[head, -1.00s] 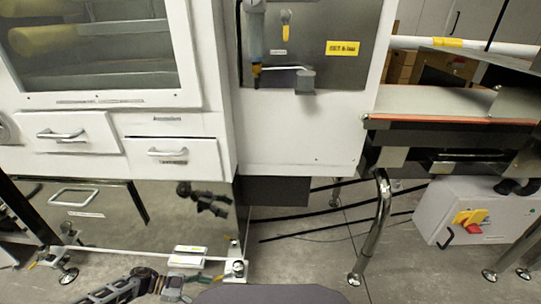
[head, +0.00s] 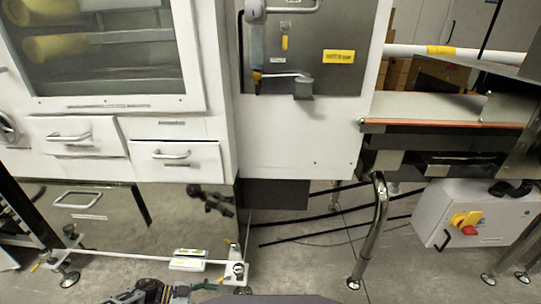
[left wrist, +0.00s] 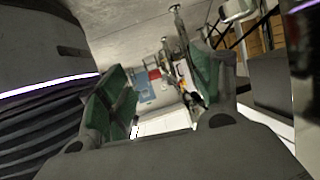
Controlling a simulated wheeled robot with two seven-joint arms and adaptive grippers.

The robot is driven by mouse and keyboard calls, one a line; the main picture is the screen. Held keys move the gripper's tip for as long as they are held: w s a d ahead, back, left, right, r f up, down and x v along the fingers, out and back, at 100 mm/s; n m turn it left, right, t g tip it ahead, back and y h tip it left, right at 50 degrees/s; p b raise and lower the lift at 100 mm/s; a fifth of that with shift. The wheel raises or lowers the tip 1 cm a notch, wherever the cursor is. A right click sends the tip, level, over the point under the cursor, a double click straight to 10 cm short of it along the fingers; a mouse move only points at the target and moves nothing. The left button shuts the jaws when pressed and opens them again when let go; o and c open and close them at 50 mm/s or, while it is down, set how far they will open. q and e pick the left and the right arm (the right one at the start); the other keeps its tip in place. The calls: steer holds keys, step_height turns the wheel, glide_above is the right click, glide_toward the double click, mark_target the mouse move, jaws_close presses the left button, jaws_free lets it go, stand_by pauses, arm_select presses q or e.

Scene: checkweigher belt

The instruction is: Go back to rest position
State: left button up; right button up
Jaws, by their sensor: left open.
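My left gripper shows in the left wrist view (left wrist: 161,92), with its two green-padded fingers spread apart and nothing between them. In the head view only a small part of my left arm shows at the bottom edge, left of the middle, low in front of the steel cabinet panel. Its fingers cannot be made out there. My right arm and gripper are in neither view.
A white cabinet with drawers (head: 178,160) stands ahead on the left, above a shiny steel panel (head: 110,222) with a dark shape on it, perhaps a reflection. A conveyor (head: 440,108) and a grey switch box (head: 440,215) are on the right. Floor (head: 310,268) shows between them.

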arm_select(q)
steer(key=w+d+r+n+t, duration=0.25)
steer(key=w+d+t, duration=0.2)
steer(key=d, duration=0.45)
step_height(320, 180, up, 9)
steer(key=w+d+n+t+y, duration=0.2)
steer(key=w+n+t+y, duration=0.1)
steer(key=n+t+y, duration=0.45)
steer(key=s+a+r+n+g+y, duration=0.1)
steer(key=s+a+g+y, duration=0.1)
steer(key=s, duration=0.5)
steer(key=s+a+r+n+g+y+p, duration=0.1)
steer(key=s+a+r+n+g+y, duration=0.1)
steer(key=s+a+g, duration=0.3)
steer(key=s+a+r+n+g+y, duration=0.2)
steer(key=s+a, duration=0.3)
steer(key=s, duration=0.4)
steer(key=shift+s+g, duration=0.35)
steer(key=shift+g, duration=0.45)
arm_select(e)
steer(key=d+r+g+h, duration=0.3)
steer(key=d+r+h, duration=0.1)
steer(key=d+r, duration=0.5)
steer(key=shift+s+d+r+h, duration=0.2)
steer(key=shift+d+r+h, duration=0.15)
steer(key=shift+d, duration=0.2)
